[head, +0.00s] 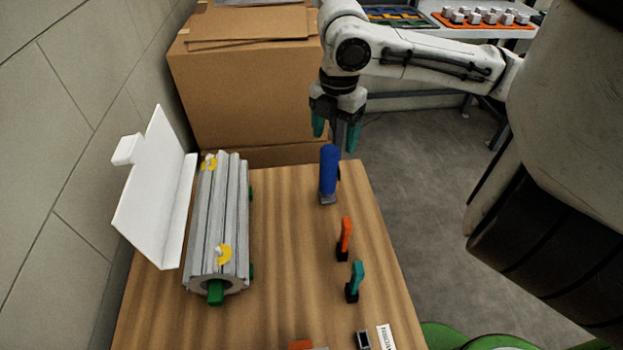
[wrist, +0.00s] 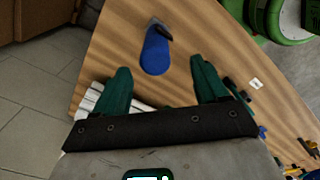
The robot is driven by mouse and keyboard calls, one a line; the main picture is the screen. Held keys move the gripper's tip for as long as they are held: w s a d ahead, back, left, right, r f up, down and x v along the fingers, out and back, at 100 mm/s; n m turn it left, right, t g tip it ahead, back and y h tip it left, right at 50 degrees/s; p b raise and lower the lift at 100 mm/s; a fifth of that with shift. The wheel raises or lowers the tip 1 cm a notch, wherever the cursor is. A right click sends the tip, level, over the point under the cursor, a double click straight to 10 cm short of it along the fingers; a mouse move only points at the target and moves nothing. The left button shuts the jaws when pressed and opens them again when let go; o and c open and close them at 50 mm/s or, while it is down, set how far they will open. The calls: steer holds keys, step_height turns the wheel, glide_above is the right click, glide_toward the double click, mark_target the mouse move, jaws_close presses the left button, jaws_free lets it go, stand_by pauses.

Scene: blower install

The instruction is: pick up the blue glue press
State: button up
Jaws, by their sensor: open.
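The blue glue press (head: 329,172) stands upright on the wooden table near its far right edge in the head view. In the wrist view, the blue glue press (wrist: 155,52) shows ahead of the fingertips, roughly between their lines, with a dark part at its far end. My gripper (head: 336,132) is open and empty, with green fingers pointing down. In the head view it hangs just above and behind the press. The two fingers also show wide apart in the wrist view (wrist: 160,75). I see no contact with the press.
An orange-handled tool (head: 345,236) and a teal-handled tool (head: 356,279) stand nearer on the table (head: 290,270). Cardboard boxes (head: 250,85) stand behind. The table's middle is clear.

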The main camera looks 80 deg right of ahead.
mark_target(333, 149)
step_height(333, 149, down, 5)
steer(key=shift+w+r, duration=0.1)
steer(key=shift+w+a+f, duration=0.1)
steer(key=shift+w+f, duration=0.1)
steer(key=shift+f, duration=1.1)
steer(key=shift+w+f, duration=0.15)
steer(key=shift+f, duration=1.15)
steer(key=shift+c, duration=0.5)
steer(key=c, duration=1)
steer(key=shift+r, duration=0.1)
steer(key=shift+c, duration=0.2)
